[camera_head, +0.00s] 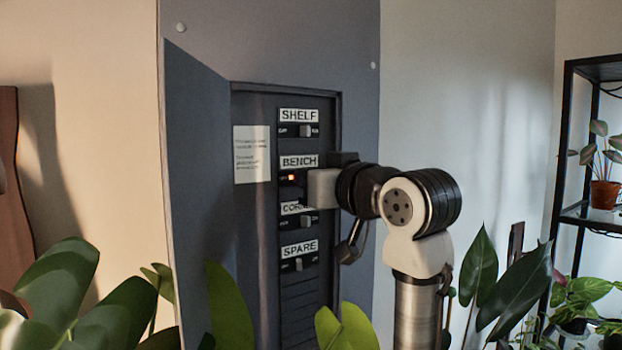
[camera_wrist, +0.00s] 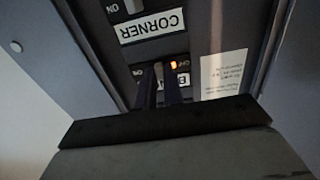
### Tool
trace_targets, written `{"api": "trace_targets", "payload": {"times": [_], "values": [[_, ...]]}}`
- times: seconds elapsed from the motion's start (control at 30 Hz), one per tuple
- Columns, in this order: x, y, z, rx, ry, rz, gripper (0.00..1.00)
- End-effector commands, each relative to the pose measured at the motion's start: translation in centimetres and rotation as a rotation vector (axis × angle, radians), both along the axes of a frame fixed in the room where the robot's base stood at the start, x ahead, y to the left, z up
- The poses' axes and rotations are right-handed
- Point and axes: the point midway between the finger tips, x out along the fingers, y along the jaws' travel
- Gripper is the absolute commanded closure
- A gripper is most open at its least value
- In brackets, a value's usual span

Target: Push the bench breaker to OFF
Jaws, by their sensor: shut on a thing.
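The bench breaker (camera_head: 291,177) sits under the BENCH label (camera_head: 298,161) in the open panel, with an orange light lit at its left. It also shows upside down in the wrist view (camera_wrist: 181,66), below the CORNER label. My gripper (camera_head: 308,186) reaches in from the right and covers the right part of this breaker. In the wrist view my two dark fingers (camera_wrist: 159,72) are close together at the breaker, shut on its switch handle. The fingers hide the handle, so its exact position is unclear.
The shelf breaker (camera_head: 305,130) is above, the corner breaker (camera_head: 305,221) and spare breaker (camera_head: 298,265) below. The panel door (camera_head: 198,170) stands open at left. A paper note (camera_head: 252,154) is beside the breakers. Leaves (camera_head: 75,285) fill the front; a plant rack (camera_head: 562,150) stands right.

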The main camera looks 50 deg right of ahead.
Motion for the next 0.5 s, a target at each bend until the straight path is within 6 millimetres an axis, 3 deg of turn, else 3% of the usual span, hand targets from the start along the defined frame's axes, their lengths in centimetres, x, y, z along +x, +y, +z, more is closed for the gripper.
{"api": "trace_targets", "payload": {"times": [0.5], "values": [[0.39,0.85,-0.01,0.000,-0.001,-0.216,1.00]]}}
